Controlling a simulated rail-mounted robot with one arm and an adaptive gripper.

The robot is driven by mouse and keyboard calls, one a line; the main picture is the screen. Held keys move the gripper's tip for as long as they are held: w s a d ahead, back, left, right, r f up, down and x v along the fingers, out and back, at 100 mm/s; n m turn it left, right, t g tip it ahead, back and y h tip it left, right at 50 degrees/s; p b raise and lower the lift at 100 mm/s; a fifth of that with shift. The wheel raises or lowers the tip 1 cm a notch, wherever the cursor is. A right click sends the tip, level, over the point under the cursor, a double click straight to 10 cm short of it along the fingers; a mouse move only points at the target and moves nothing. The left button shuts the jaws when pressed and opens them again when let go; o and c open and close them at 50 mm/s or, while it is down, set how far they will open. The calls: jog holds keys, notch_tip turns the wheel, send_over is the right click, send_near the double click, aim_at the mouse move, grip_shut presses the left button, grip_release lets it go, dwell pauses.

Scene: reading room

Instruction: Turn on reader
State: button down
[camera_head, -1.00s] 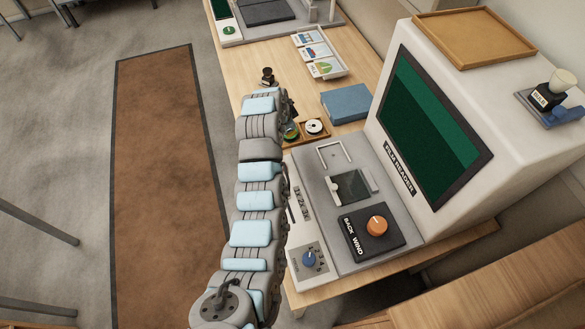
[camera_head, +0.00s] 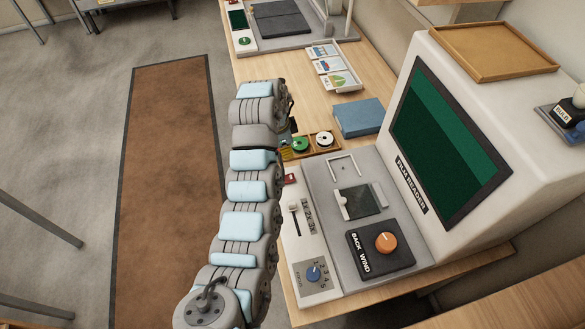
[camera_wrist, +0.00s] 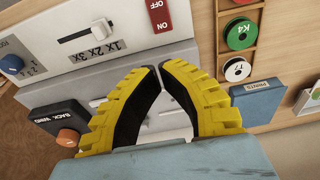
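The film reader (camera_head: 428,50) is a white cabinet with a dark green screen (camera_head: 445,140) over a grey control deck. A red switch marked OFF and ON shows at the top of the wrist view (camera_wrist: 159,16). In the head view the switch (camera_head: 290,180) is a small red patch beside my arm. My gripper (camera_wrist: 160,68) has yellow-backed black fingers, with the tips together and nothing visible between them. In the wrist view the fingertips are below the red switch and apart from it in the picture. In the head view my arm mostly hides the gripper.
The deck carries a slider (camera_head: 294,212), a blue knob (camera_head: 313,273), an orange knob (camera_head: 386,242) and a glass plate (camera_head: 357,202). A reel tray (camera_head: 322,150) and a blue box (camera_head: 358,117) stand behind it. Open floor with a brown mat (camera_head: 165,180) is at left.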

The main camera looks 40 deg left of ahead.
aim_at(295, 178)
jog(key=f, duration=0.4)
jog(key=w+d+f+b, duration=0.1)
jog(key=f, duration=0.4)
jog(key=w+f+b, duration=0.1)
jog(key=f, duration=0.3)
jog(key=shift+d+f, duration=0.2)
jog(key=shift+f, duration=0.15)
